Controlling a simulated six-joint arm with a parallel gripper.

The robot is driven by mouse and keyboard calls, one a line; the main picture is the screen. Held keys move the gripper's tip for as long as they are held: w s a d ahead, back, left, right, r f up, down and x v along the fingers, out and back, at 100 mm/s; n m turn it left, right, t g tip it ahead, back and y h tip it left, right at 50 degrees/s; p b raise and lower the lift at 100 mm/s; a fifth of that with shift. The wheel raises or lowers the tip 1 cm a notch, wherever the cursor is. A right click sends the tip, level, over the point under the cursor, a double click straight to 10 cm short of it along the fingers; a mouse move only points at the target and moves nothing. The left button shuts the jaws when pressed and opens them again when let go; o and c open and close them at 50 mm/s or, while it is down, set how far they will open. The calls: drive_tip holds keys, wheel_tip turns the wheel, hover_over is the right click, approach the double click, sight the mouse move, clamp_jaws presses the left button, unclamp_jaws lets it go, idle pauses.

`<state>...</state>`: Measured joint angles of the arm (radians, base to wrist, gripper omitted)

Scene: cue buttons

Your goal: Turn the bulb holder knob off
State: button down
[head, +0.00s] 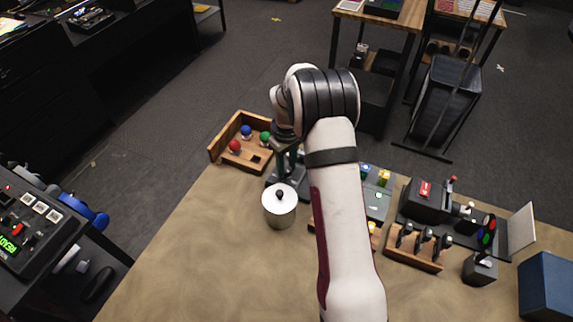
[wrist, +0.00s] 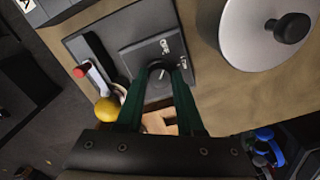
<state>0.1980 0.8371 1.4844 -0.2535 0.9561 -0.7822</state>
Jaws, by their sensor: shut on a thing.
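The bulb holder (wrist: 110,42) is a dark grey panel in the wrist view. A raised square plate on it carries a small dark round knob (wrist: 157,72) with a light mark. My gripper (wrist: 166,70) has its two green fingers closed around this knob, which hides part of it. A red-tipped white lever (wrist: 88,74) and a yellow ball (wrist: 107,110) show at the panel's left side. In the head view my gripper (head: 287,158) is over the dark panel at the table's far edge, and my arm hides much of it.
A metal pot (head: 279,211) with a white lid and black knob stands close beside the panel. A wooden tray (head: 215,145) with red, blue and green balls lies behind. Several devices and a wooden rack (head: 413,258) fill the right. The table's front left is clear.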

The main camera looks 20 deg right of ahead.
sight(287, 169)
drive_tip(key=shift+n, duration=0.8)
drive_tip(key=c, duration=0.5)
unclamp_jaws()
drive_tip(key=shift+c, duration=0.2)
drive_tip(key=shift+r, duration=0.15)
wheel_tip(287, 169, up, 16)
drive_tip(key=shift+f, duration=0.2)
